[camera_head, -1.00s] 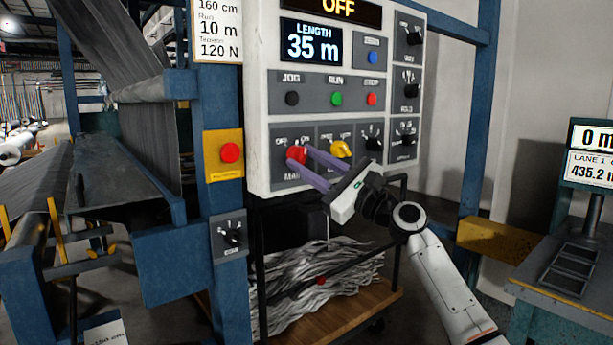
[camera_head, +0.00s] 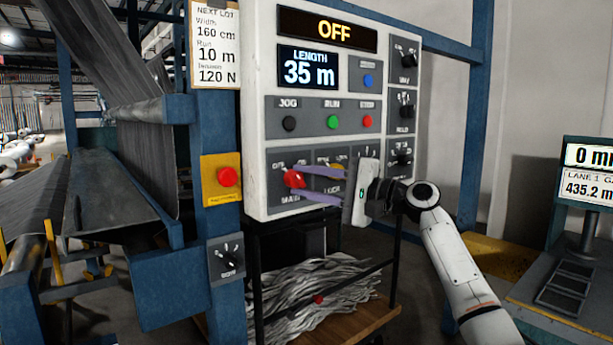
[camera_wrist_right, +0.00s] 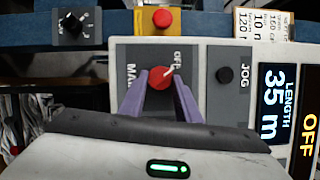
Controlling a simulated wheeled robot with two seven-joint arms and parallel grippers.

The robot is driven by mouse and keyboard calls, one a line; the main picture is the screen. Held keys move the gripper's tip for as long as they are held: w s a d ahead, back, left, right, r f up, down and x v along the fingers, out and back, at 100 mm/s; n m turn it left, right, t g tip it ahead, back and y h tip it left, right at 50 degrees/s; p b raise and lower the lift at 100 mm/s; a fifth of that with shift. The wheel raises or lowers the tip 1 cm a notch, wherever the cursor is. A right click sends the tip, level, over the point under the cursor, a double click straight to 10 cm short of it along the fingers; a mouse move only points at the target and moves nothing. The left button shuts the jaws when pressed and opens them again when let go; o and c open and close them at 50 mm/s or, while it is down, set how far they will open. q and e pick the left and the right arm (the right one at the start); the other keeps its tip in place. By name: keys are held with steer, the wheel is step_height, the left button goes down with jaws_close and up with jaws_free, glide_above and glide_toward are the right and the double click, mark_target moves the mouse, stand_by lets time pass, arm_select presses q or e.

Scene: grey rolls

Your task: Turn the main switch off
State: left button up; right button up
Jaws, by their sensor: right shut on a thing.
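The main switch (camera_head: 293,179) is a red knob at the lower left of the white control panel. It also shows in the right wrist view (camera_wrist_right: 160,76), where its white mark points toward the OFF label. My right gripper (camera_head: 299,184) has its two purple fingers on either side of the knob and is shut on it. The wrist view shows the fingertips (camera_wrist_right: 161,78) against the knob's two sides. The display (camera_head: 334,34) at the panel's top reads OFF. My left gripper is not in view.
A yellow selector (camera_head: 338,167) is partly hidden behind my right fingers. Jog, run and stop buttons (camera_head: 333,122) sit above. A red button on a yellow plate (camera_head: 227,177) is left of the panel. A cart (camera_head: 345,327) with grey strips stands below.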

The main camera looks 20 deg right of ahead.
steer(key=shift+r+n+p, duration=0.1)
steer(key=shift+n+p, duration=0.3)
steer(key=shift+n, duration=0.2)
steer(key=shift+g, duration=0.3)
steer(key=o, duration=1)
steer(key=shift+o, duration=0.2)
steer(key=shift+d, duration=0.1)
steer(key=b+v, duration=0.1)
steer(key=v, duration=0.9)
steer(key=shift+s, duration=0.15)
